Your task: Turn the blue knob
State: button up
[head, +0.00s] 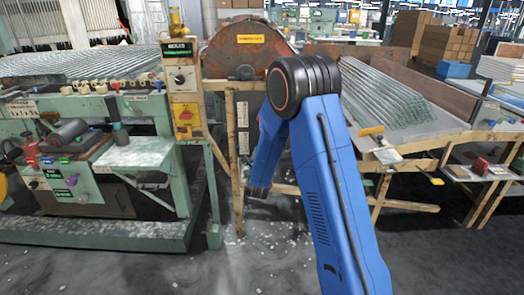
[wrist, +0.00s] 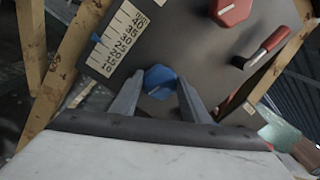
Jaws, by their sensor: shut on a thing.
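The blue knob (wrist: 159,81) shows in the wrist view, low on a dark grey panel (wrist: 185,40). It has a faceted rim and a pale mark on its face. My gripper (wrist: 160,88) has one finger on each side of it and is shut on the knob. A scale (wrist: 124,38) with numbers is on the panel to the left of the knob, with a small blue pointer (wrist: 96,38) at its left edge. In the head view my blue arm hides the gripper's surroundings, and the blue knob cannot be made out there.
A red knob (wrist: 232,10) and a red-handled lever (wrist: 264,47) are on the same panel, up and right of the blue knob. Wooden legs (wrist: 58,75) flank the panel. In the head view a green machine (head: 120,150) stands left and a glass-tube table (head: 430,130) right.

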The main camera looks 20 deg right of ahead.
jog(key=shift+f+m, duration=0.1)
jog(key=shift+m, duration=0.5)
jog(key=o, duration=1.1)
jog(key=shift+c, duration=0.2)
jog(key=shift+s, duration=0.15)
jog(key=r+v, duration=0.1)
jog(key=v, duration=1.6)
jog(key=shift+f, duration=0.45)
jog(key=shift+r, duration=0.1)
